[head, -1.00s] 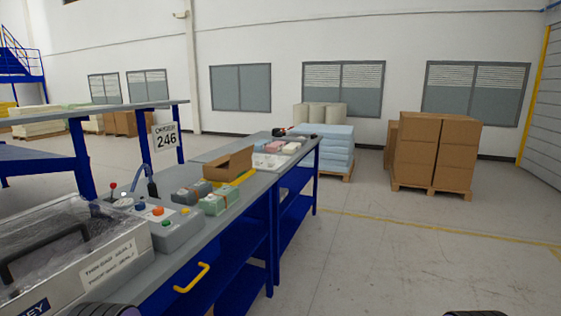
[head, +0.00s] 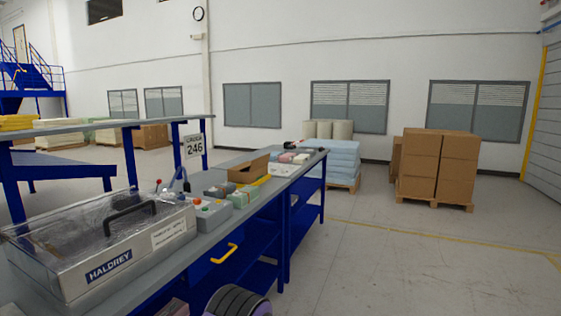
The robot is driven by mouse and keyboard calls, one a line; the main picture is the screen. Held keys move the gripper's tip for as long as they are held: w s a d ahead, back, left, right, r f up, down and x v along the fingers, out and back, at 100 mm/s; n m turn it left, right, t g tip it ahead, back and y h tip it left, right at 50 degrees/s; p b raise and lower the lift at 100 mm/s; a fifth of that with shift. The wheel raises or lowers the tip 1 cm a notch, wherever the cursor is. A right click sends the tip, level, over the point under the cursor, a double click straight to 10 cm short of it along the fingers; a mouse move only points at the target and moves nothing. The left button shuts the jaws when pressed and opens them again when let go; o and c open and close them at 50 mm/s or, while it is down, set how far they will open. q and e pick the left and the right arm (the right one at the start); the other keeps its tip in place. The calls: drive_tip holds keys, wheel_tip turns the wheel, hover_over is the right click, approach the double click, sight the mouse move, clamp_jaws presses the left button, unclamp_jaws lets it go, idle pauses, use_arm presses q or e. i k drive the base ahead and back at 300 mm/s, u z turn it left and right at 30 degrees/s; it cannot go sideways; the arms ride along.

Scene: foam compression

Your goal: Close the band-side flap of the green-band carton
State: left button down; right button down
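An open brown carton (head: 247,169) stands on the far part of the blue-framed workbench (head: 168,262), with a flap raised. A yellow strip lies along its near right side. I cannot make out a green band on it, nor which flap is the band-side one. Neither of my grippers is in view. A dark ribbed part, apparently of my own arm, shows at the bottom edge.
A clear-lidded HALDREY machine (head: 112,262) fills the near bench. Beyond it are a button box (head: 208,214) and small green and grey blocks (head: 238,195). Blue foam sheets (head: 331,160) and stacked cartons (head: 436,165) stand on pallets behind. Floor at right is clear.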

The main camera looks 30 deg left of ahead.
sight(257, 163)
drive_tip(key=z, duration=0.2)
drive_tip(key=i, duration=1.75)
drive_tip(key=u, duration=0.35)
drive_tip(key=i, duration=1)
drive_tip(key=u, duration=1.6)
drive_tip(key=i, duration=0.85)
drive_tip(key=u, duration=0.8)
